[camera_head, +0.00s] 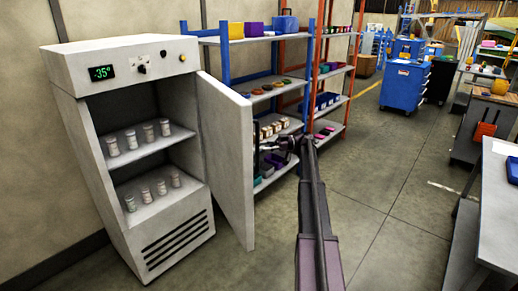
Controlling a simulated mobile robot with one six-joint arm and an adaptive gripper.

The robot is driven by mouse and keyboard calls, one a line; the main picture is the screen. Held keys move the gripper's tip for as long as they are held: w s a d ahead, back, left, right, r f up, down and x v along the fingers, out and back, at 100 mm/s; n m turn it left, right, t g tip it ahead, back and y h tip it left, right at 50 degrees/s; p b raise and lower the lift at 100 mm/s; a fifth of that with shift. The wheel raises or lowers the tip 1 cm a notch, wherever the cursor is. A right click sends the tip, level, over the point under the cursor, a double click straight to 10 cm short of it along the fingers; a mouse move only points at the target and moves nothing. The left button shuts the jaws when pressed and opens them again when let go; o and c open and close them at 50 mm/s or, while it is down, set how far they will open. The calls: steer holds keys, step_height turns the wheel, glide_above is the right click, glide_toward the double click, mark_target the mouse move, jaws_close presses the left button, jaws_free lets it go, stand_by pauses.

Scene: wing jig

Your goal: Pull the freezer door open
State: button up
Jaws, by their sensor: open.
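The white freezer (75,130) stands at the left with its lit display reading about -35. Its door (228,160) stands wide open, swung out to the right of the cabinet, with its inner face showing. A dark upright handle (257,150) shows just past the door's free edge, on the outer side. My gripper (268,146) is beside the handle at the end of my dark arm. Its jaws are open; they look small here, and I cannot tell whether they touch the handle. The door partly hides the outer side.
Several white containers (148,133) stand on two shelves inside the freezer. A blue and orange rack (250,50) with bins stands behind the door. A blue cabinet (404,85) is further back. A table (497,215) is at the right. The floor between is clear.

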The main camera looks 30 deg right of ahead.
steer(key=shift+v, duration=1.8)
